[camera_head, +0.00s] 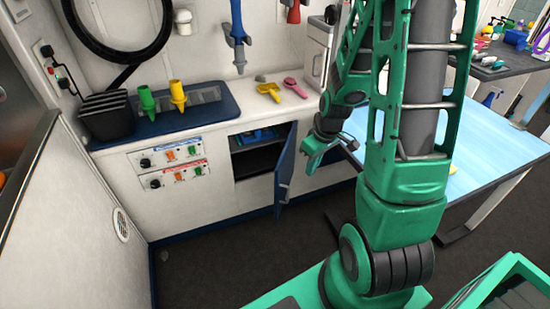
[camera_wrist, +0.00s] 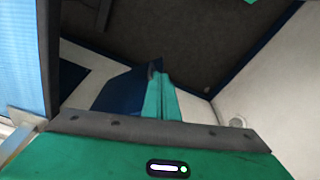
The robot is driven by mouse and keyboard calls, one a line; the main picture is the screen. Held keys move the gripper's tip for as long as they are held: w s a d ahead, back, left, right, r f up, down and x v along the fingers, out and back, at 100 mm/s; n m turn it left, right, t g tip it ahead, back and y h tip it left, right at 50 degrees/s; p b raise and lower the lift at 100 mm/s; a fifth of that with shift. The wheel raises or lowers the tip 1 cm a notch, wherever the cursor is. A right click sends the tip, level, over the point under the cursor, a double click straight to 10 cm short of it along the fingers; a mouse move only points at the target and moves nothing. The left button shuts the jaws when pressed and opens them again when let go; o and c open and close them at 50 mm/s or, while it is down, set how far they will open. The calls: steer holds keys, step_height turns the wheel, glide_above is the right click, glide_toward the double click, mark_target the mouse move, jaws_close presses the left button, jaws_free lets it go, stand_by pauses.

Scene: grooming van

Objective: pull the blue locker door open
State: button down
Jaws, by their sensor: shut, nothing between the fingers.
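The blue locker door (camera_head: 286,165) stands swung out from the white cabinet front in the head view, with a dark opening to its left.
Inside the locker is a shelf with a blue item (camera_head: 258,136). A blue-topped table (camera_head: 475,150) stands right of my arm. Yellow and pink scoops (camera_head: 292,86) lie on the counter above. Dark floor (camera_head: 220,260) in front of the cabinet is clear.

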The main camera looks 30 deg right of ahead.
steer(key=s+r+m+g+h, duration=0.1)
steer(key=s+r+m, duration=0.2)
steer(key=s+r, duration=0.4)
steer(key=s+r+m+g, duration=0.15)
steer(key=s+r, duration=0.25)
steer(key=r, duration=0.6)
steer(key=w+a+f+n+t+y, duration=0.2)
steer(key=w+f+n, duration=0.45)
steer(key=w, duration=0.75)
steer(key=w+a+f+n+t+y, duration=0.1)
steer(key=w+f+n, duration=0.3)
steer(key=w+f, duration=0.75)
step_height(320, 180, down, 7)
steer(key=w, duration=0.3)
steer(key=shift+n, duration=0.3)
steer(key=shift+s, duration=0.1)
